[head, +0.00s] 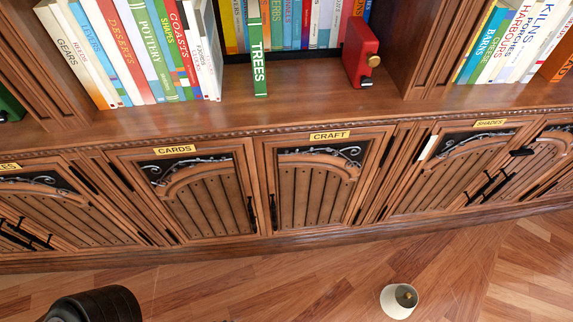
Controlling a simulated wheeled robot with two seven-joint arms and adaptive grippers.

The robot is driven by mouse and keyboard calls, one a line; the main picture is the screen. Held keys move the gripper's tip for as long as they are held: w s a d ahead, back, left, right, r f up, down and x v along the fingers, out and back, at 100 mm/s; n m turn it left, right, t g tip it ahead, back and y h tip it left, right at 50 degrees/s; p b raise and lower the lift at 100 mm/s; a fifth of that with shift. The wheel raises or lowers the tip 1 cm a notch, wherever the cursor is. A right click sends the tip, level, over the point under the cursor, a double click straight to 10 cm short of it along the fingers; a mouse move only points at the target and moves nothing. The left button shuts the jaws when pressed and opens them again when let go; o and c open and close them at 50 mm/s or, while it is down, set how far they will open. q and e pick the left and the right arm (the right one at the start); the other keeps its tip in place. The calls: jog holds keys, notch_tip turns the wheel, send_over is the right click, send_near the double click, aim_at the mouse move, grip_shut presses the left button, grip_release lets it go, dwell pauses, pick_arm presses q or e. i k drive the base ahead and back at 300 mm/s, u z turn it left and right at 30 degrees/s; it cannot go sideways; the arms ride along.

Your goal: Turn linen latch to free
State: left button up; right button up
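No label reading linen shows on the cabinet doors in the head view. The readable labels are cards (174,150), craft (329,135) and shades (490,123); one at the left edge is cut off and ends in "ES". Black bar-like fittings (490,187) sit low where the shades door meets the door to its right. Similar black fittings (22,235) show at the far left. I cannot tell which fitting is the linen latch or how it is turned.
A row of books and a red block with a brass knob (361,52) stand on the shelf above. The green Trees book (258,60) stands near the ledge. The doors look closed.

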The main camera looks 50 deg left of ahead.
aim_at(523, 152)
jog(key=z, duration=0.45)
jog(key=i, duration=1.15)
jog(key=u, duration=0.75)
jog(key=i, duration=0.7)
jog(key=u, duration=0.7)
